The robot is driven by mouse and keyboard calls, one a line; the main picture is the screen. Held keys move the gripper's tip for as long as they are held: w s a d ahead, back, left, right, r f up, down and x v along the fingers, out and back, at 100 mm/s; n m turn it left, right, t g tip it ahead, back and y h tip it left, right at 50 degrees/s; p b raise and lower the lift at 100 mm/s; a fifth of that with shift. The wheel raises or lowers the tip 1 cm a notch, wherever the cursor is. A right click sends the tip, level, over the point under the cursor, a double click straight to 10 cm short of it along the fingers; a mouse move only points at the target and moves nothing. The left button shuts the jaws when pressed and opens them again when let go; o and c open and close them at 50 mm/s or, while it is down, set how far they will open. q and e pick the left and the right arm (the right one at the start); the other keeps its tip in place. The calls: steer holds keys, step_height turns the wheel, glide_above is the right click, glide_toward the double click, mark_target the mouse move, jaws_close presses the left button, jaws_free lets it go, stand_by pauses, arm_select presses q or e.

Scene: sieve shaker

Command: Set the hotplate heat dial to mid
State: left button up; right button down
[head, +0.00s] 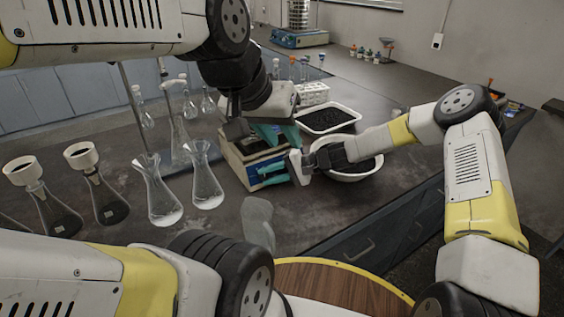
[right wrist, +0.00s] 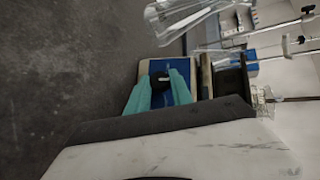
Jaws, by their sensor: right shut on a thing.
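The hotplate (head: 236,167), a cream box with a blue front, stands on the dark bench in the middle of the head view. Its blue front (right wrist: 181,88) also shows in the right wrist view. The black heat dial (right wrist: 162,79) sits between the teal fingertips of my right gripper (right wrist: 160,86), which is shut on it. In the head view my right gripper (head: 267,176) reaches the hotplate's front from the right, and the dial cannot be made out. My left gripper (head: 279,134) is over the back of the hotplate; its opening is unclear.
Glass flasks (head: 163,195) stand left of the hotplate. A white bowl (head: 350,176) and a tray (head: 327,119) of dark grains are to its right, with a white rack (head: 312,94) behind.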

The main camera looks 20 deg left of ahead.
steer(key=m+y, duration=0.2)
steer(key=m, duration=0.1)
steer(key=m+t+y, duration=0.1)
steer(key=y, duration=0.1)
steer(key=shift+s+d+f+m, duration=0.1)
steer(key=shift+f+m, duration=0.25)
steer(key=shift+m, duration=0.05)
stand_by(0.3)
steer(key=c, duration=1.1)
jaws_free()
steer(key=shift+c, duration=0.2)
steer(key=shift+d+r, duration=0.2)
steer(key=shift+d, duration=1.75)
steer(key=shift+d+r, duration=0.2)
steer(key=shift+d, duration=1.75)
